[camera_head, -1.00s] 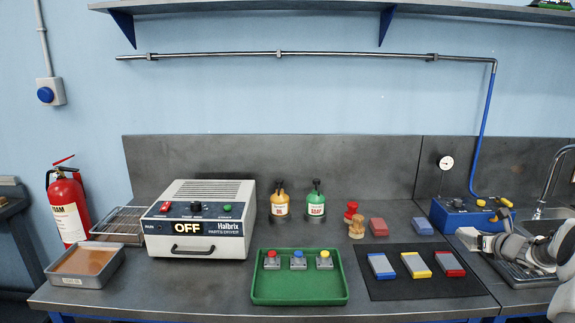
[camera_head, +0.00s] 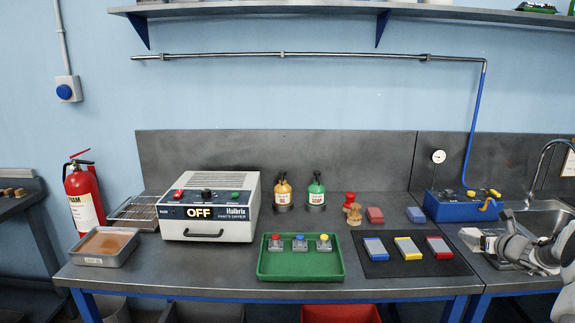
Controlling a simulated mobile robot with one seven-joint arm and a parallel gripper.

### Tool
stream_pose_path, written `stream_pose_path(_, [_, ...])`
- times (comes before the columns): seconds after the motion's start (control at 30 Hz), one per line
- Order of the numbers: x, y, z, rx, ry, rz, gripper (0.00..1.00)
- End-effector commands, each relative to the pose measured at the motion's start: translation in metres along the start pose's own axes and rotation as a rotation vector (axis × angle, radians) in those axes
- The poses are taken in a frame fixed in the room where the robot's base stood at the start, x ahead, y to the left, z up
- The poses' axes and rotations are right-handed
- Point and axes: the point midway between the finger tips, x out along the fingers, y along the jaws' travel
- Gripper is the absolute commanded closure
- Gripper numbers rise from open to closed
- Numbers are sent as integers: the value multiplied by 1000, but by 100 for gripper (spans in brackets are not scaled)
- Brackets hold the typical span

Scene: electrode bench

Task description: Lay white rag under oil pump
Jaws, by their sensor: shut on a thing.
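The yellow pump bottle (camera_head: 283,192), which I take for the oil pump, stands upright at the back middle of the bench on a dark round base. Its label is too small to read surely. A green pump bottle (camera_head: 316,193) marked SOAP stands to its right. My gripper (camera_head: 484,240) is at the right, above the bench near the sink, well away from the yellow bottle. It is shut on a small white thing (camera_head: 470,236), which looks like the white rag. The fingers are too small to see clearly.
A green tray (camera_head: 300,279) with several button blocks lies at the front middle. A dark mat (camera_head: 410,268) holds colored blocks. Red and wooden pieces (camera_head: 351,208) stand right of the bottles. The Halbrix dryer (camera_head: 207,208) stands left. A blue box (camera_head: 460,207) stands behind my gripper.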

Motion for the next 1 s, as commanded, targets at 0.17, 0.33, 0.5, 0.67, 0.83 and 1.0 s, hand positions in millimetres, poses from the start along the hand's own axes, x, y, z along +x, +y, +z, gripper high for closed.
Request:
stream_pose_path(0.17, [0,0,0,0,0,0,87])
stream_pose_path(0.33, [3,34,-19,-23,1,71,87])
stream_pose_path(0.5, [3,84,-43,-65,2,174,87])
stream_pose_path(0.67, [-5,154,-71,-125,2,321,87])
stream_pose_path(0.83, [-30,247,-101,-209,1,519,87])
stream_pose_path(1.0, [-70,332,-124,-291,0,712,87])
